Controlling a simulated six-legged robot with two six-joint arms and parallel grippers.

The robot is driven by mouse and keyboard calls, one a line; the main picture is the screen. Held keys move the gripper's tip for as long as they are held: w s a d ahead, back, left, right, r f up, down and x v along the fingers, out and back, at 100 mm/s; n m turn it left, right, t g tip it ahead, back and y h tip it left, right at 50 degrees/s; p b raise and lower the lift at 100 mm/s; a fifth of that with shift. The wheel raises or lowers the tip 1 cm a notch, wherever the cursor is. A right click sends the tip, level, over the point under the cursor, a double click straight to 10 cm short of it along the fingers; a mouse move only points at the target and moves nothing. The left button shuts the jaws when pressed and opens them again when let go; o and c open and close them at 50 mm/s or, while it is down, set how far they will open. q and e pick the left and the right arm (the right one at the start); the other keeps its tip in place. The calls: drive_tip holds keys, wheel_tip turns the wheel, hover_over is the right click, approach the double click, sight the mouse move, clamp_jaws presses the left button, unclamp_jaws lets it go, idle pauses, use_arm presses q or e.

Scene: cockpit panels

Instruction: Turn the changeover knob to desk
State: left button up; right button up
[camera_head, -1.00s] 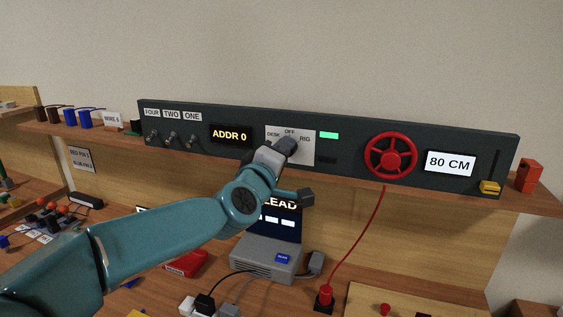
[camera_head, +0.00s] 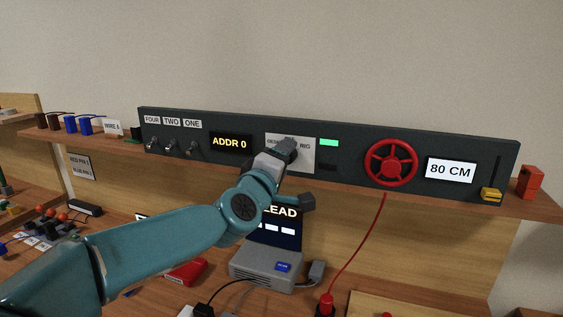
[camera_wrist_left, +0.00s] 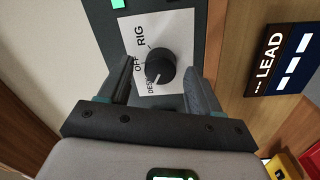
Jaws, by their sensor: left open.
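The changeover knob (camera_wrist_left: 161,67) is round and black, on a white plate (camera_wrist_left: 178,20) lettered RIG, OFF and DESK. In the left wrist view a pale mark shows at the knob's edge on the DESK side; I cannot tell whether it is the pointer or a printed tick. My left gripper (camera_wrist_left: 160,72) is open, one finger on each side of the knob, with gaps visible. In the head view the left gripper (camera_head: 288,150) is in front of the white plate (camera_head: 306,160) and hides the knob. The right gripper is not in view.
The dark panel (camera_head: 350,144) also holds toggle switches (camera_head: 171,146) at left, a lit green lamp (camera_head: 329,142) and a red handwheel (camera_head: 390,163) at right. Below are a LEAD screen (camera_head: 288,239), a grey box (camera_head: 265,268) and a red cable (camera_head: 358,250).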

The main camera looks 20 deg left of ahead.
use_arm(q)
drive_tip(key=s, duration=1.6)
drive_tip(key=shift+s+a+f+b, duration=0.15)
drive_tip(key=shift+a+f+b, duration=0.15)
drive_tip(key=shift+a+b, duration=0.15)
